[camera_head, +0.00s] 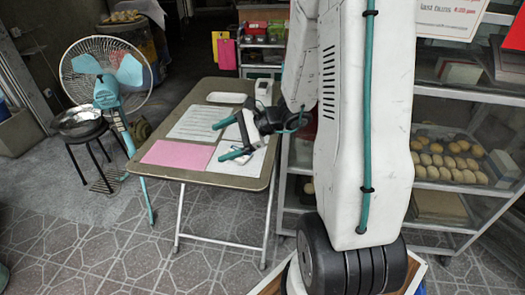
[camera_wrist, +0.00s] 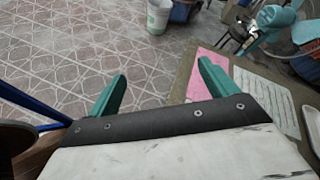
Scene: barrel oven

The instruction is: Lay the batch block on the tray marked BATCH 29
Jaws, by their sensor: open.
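My gripper (camera_head: 221,140) is open over the front right part of a folding table (camera_head: 203,181). Its two teal fingers stand apart, and nothing shows between them in the wrist view (camera_wrist: 163,70). I cannot make out a batch block in either view. No label reading BATCH 29 is legible, so I cannot tell which tray it is. My arm hides part of the table and the shelves behind it.
A pink sheet (camera_head: 176,153), a written sheet (camera_head: 197,123) and a small white tray (camera_head: 226,98) lie on the table. A fan (camera_head: 106,80) and a stool with a metal bowl (camera_head: 79,122) stand left. Glass shelves with buns (camera_head: 447,160) stand right. Tiled floor in front is clear.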

